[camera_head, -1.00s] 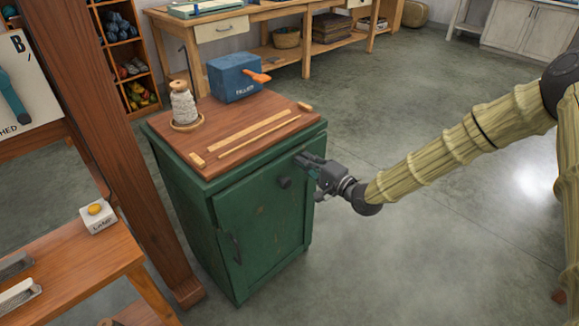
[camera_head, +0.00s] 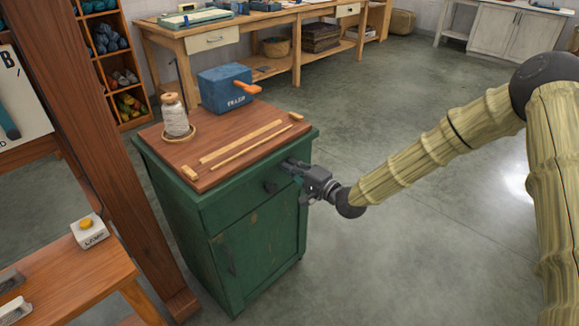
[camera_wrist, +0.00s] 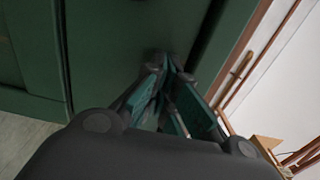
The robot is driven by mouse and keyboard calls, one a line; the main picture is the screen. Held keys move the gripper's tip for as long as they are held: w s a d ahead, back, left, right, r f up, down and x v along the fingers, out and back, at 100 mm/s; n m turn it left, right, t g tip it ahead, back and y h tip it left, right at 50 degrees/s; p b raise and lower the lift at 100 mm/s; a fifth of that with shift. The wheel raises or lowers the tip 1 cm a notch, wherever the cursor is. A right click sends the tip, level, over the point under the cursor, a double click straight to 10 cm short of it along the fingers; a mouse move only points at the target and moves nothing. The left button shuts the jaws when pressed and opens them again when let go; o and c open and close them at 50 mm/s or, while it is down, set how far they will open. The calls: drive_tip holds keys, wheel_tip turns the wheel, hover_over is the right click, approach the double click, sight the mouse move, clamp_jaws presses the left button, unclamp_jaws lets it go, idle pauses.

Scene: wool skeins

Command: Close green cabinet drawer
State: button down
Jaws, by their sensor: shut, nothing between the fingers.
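The green cabinet (camera_head: 262,255) stands in the middle of the head view with a wooden top. Its drawer front (camera_head: 236,206), with a dark round knob (camera_head: 270,186), lies just under the top, above the door. The drawer front looks about flush with the cabinet; I cannot tell whether a small gap is left. My gripper (camera_head: 287,168) is shut and empty, its tips at the upper right of the drawer front, right of the knob. In the wrist view the shut fingers (camera_wrist: 172,72) point at a green panel (camera_wrist: 115,45) and seem to touch it.
On the cabinet top stand a thread cone (camera_head: 175,118) and a blue box (camera_head: 225,90) with an orange handle, beside wooden strips. A wooden post (camera_head: 118,160) and a bench (camera_head: 75,270) are close on the left. The floor to the right is clear.

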drive_tip(key=p+v, duration=0.1)
drive_tip(key=v, duration=1.3)
drive_tip(key=s+d+f+n+g+h, duration=0.1)
drive_tip(key=s+f+n+g+h, duration=0.15)
drive_tip(key=s+f, duration=0.8)
drive_tip(key=s+d+f+n+g+h, duration=0.1)
drive_tip(key=s+f+g+h, duration=0.25)
drive_tip(key=s+f, duration=0.7)
drive_tip(key=s+d+f+n+g+h, duration=0.2)
drive_tip(key=s+d+f+g+h, duration=0.15)
drive_tip(key=s+f, duration=0.5)
drive_tip(key=s+d+f+n+g+h, duration=0.1)
drive_tip(key=s+d+h, duration=0.1)
drive_tip(key=s+d, duration=0.35)
drive_tip(key=s+d+n+g+h, duration=0.2)
drive_tip(key=s+d, duration=0.1)
drive_tip(key=s, duration=0.5)
wheel_tip(320, 180, up, 17)
drive_tip(key=p, duration=1.7)
drive_tip(key=shift+w+a+p, duration=0.2)
drive_tip(key=shift+w+p, duration=0.1)
drive_tip(key=shift+w, duration=0.05)
drive_tip(key=shift+m, duration=0.25)
